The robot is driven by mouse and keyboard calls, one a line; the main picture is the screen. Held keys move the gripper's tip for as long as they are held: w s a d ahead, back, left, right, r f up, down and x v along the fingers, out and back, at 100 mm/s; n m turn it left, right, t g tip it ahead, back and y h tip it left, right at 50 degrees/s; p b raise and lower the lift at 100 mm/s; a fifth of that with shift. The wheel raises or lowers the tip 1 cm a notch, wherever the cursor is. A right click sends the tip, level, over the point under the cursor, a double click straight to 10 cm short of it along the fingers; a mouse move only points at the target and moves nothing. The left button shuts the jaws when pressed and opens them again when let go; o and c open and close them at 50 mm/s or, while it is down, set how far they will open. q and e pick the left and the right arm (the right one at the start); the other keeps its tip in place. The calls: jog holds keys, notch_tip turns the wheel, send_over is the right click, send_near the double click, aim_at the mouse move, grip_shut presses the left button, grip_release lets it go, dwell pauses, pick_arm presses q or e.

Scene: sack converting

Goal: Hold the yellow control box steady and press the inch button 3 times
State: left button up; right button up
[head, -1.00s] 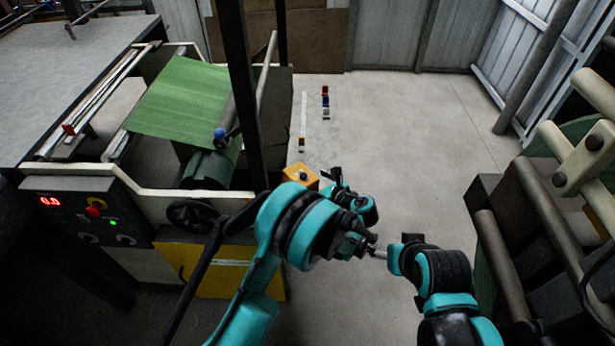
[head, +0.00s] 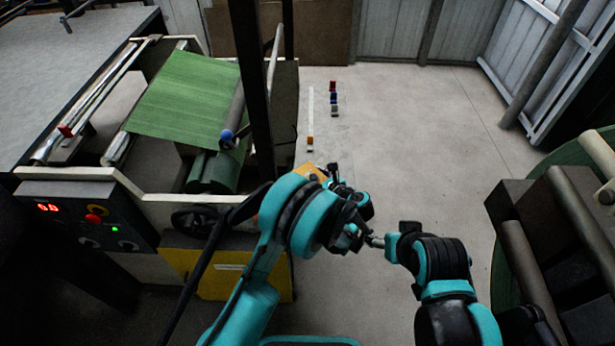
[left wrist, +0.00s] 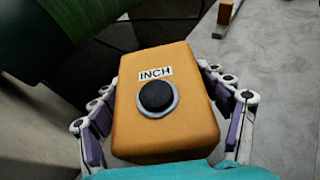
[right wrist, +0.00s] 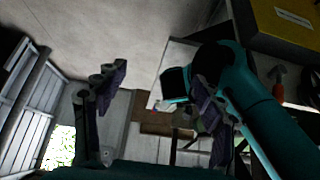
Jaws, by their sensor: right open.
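The yellow control box (left wrist: 165,125) fills the middle of the left wrist view. It carries an INCH label (left wrist: 155,73) and a round black button (left wrist: 157,96) in a grey ring. My left gripper (left wrist: 160,95) has one finger along each side of the box; whether the pads press on it is unclear. In the head view the control box (head: 308,172) is partly hidden by my left gripper (head: 332,176). My right gripper (right wrist: 160,85) is open and empty, apart from the box. In the head view it is near my left wrist (head: 378,241).
A machine with a green sheet (head: 188,98) and a control panel (head: 85,222) stands on the left. A dark frame with rollers (head: 535,270) is at the right. Small coloured blocks (head: 333,98) lie on the floor beyond the box. The floor between is open.

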pick_arm(q)
jog(key=c, duration=0.4)
jog(key=shift+c, duration=0.4)
pick_arm(e)
grip_shut()
dwell(0.7)
